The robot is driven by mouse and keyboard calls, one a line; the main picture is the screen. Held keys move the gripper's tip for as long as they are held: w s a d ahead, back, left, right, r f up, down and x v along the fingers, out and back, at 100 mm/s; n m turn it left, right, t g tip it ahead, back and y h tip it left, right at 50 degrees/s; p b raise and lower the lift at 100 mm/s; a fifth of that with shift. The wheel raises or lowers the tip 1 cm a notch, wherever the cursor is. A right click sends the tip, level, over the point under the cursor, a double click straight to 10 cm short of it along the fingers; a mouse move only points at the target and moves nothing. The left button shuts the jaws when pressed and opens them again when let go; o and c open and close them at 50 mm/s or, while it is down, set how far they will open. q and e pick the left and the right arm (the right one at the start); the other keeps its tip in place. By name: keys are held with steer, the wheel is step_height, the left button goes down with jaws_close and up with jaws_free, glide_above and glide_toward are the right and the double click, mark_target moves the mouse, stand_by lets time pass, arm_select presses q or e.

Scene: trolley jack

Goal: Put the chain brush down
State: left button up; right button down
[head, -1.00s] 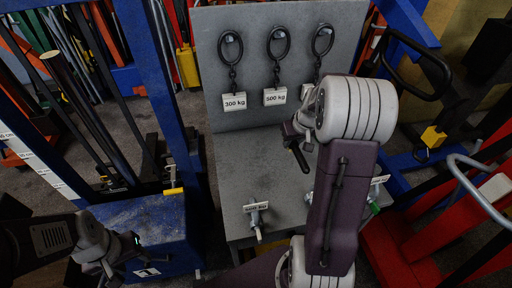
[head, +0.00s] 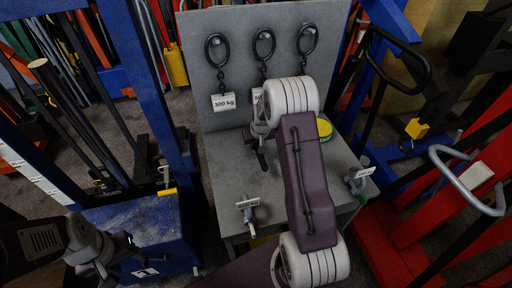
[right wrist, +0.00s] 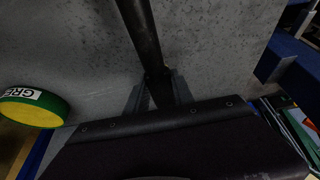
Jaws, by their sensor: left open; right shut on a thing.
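The chain brush (right wrist: 140,30) shows as a dark rod in the right wrist view, running up from between the fingers of my right gripper (right wrist: 156,92). The gripper is shut on it. In the head view the brush's dark end (head: 262,160) points down below my right gripper (head: 260,140), over the grey bench (head: 222,165). My arm hides part of it, and I cannot tell whether it touches the bench. My left gripper (head: 102,268) is open and empty at the lower left, beside the blue machine base.
A green and yellow tin (right wrist: 35,107) stands on the bench, also partly visible behind my arm in the head view (head: 325,128). Chain rings (head: 216,48) hang on the back panel. The left bench top is clear.

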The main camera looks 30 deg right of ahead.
step_height(320, 180, down, 3)
steer(key=shift+w+d+r, duration=0.1)
steer(key=shift+r, duration=0.05)
steer(key=c, duration=1.1)
jaws_free()
steer(key=shift+r, duration=0.25)
steer(key=v, duration=1.1)
steer(key=shift+s+r, duration=0.3)
steer(key=shift+r, duration=0.05)
